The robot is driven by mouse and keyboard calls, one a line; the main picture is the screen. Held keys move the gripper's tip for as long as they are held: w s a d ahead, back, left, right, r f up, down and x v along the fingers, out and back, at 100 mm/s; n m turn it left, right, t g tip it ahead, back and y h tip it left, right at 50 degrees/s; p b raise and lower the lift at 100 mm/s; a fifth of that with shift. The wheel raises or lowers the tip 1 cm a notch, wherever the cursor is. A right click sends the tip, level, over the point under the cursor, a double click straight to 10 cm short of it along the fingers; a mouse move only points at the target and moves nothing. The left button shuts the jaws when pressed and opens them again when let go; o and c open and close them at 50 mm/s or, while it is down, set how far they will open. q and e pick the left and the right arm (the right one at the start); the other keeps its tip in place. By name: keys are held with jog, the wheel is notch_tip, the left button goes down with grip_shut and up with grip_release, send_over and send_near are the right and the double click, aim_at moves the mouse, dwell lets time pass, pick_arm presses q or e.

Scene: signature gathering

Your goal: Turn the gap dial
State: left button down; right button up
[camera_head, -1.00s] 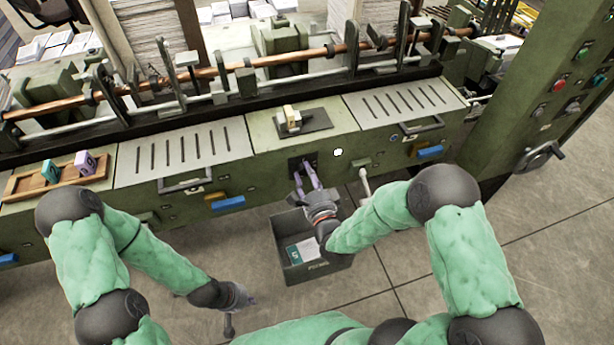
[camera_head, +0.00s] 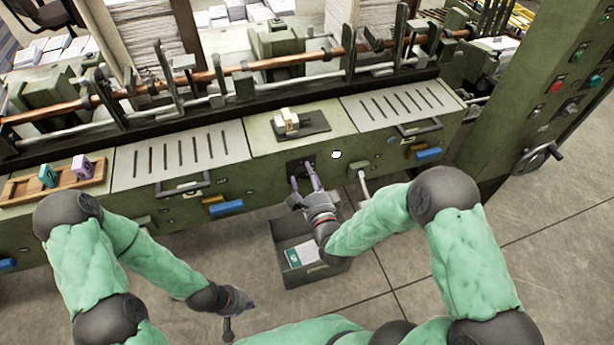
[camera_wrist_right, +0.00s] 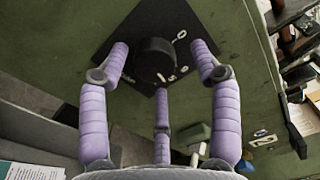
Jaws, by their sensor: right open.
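The gap dial is a round black knob (camera_wrist_right: 155,60) on a dark diamond-looking plate (camera_wrist_right: 185,28) with white marks, on the green machine front in the right wrist view. In the head view the dark plate (camera_head: 298,166) shows on the machine's front face, partly behind my right gripper. My right gripper (camera_head: 304,183) is open, its purple fingers spread around the knob in the right wrist view (camera_wrist_right: 160,62), with gaps to it still visible. My left gripper (camera_head: 240,312) hangs low at the left, away from the machine; its fingers are hard to make out.
A grey bin (camera_head: 318,272) with papers stands on the floor below the dial. A wooden tray (camera_head: 60,183) with a teal and a purple block is at the left.

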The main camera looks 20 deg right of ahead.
jog(key=s, duration=1.1)
jog(key=shift+s+d, duration=0.25)
jog(key=shift+s, duration=0.15)
pick_arm(q)
jog(key=shift+s, duration=0.1)
